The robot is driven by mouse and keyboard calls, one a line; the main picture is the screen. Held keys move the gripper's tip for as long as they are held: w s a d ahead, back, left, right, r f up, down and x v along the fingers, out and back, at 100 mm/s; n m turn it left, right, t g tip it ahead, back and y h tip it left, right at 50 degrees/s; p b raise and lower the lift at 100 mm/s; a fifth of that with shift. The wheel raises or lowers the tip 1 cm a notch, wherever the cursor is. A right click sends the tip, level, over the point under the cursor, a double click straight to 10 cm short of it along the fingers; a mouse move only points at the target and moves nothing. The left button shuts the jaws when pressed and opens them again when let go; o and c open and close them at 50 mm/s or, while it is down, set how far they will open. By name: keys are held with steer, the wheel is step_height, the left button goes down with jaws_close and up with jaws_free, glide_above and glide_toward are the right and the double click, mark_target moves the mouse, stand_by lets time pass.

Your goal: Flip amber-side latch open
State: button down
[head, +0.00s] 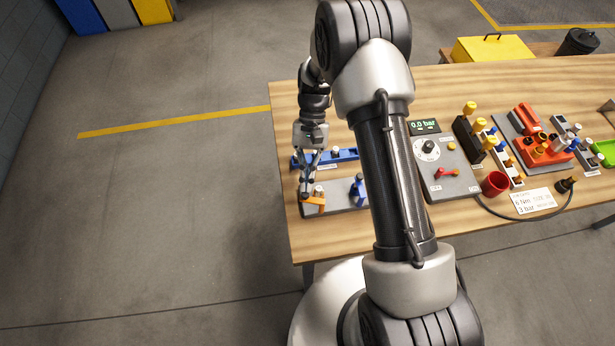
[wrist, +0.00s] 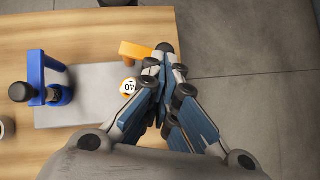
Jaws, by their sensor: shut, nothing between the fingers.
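The amber latch arm (head: 316,201) lies at the near left corner of a grey plate (head: 340,198). In the wrist view the amber arm (wrist: 138,51) reaches sideways, with a dark tip by my fingertips. My gripper (head: 305,192) is shut and empty, pointing down over that corner. In the wrist view the fingertips (wrist: 166,62) are at the dark end of the amber arm; I cannot tell if they touch it. A round white and amber piece marked "40" (wrist: 128,87) sits beside the fingers. A blue clamp (wrist: 52,80) stands on the plate's other side, and in the head view (head: 358,188).
A blue bar (head: 345,155) lies behind the plate. A grey control panel (head: 445,170) reading 0.0 bar, a red cup (head: 494,183) and coloured fixtures stand further right. My arm hides part of the table (head: 290,235). Floor lies open past the table's left edge.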

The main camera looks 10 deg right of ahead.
steer(key=shift+s+a+n+h, duration=0.2)
steer(key=shift+a+n+h, duration=0.1)
steer(key=shift+n+h, duration=0.3)
stand_by(2.4)
